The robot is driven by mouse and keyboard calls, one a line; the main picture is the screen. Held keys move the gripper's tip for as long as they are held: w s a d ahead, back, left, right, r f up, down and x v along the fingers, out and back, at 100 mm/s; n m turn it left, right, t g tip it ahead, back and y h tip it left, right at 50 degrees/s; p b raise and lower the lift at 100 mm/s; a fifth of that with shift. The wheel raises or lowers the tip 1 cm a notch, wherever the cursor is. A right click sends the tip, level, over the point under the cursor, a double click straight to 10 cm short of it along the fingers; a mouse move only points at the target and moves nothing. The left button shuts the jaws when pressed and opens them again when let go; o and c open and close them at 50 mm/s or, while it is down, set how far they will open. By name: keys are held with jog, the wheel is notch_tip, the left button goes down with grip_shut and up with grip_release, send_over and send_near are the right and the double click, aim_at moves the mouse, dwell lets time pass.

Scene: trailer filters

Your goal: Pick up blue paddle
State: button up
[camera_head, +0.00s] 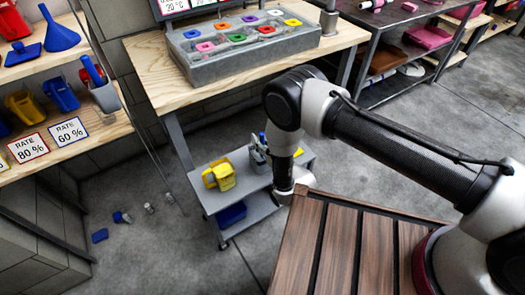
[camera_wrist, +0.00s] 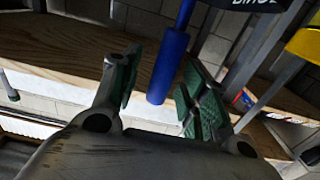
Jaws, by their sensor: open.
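The blue paddle's handle (camera_wrist: 168,65) shows in the wrist view as a thick blue rod that slants down from the top edge to a rounded end. The rest of it is out of that view. My gripper (camera_wrist: 158,92) is open, its green-padded fingers well apart. The handle appears in the gap between them, with no clear contact. How deep it sits between the fingers I cannot tell. In the head view my arm reaches down beside a small grey cart (camera_head: 245,205). A small blue piece (camera_head: 262,137) shows by the grey shape there, perhaps the paddle.
A yellow jug (camera_head: 219,176) stands on the cart's top, and a blue bin (camera_head: 231,214) sits below. A wooden bench (camera_head: 165,90) with a grey tray is behind. Small items lie on the floor.

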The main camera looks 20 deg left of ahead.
jog(key=shift+w+a, duration=0.1)
jog(key=shift+a, duration=0.1)
grip_shut()
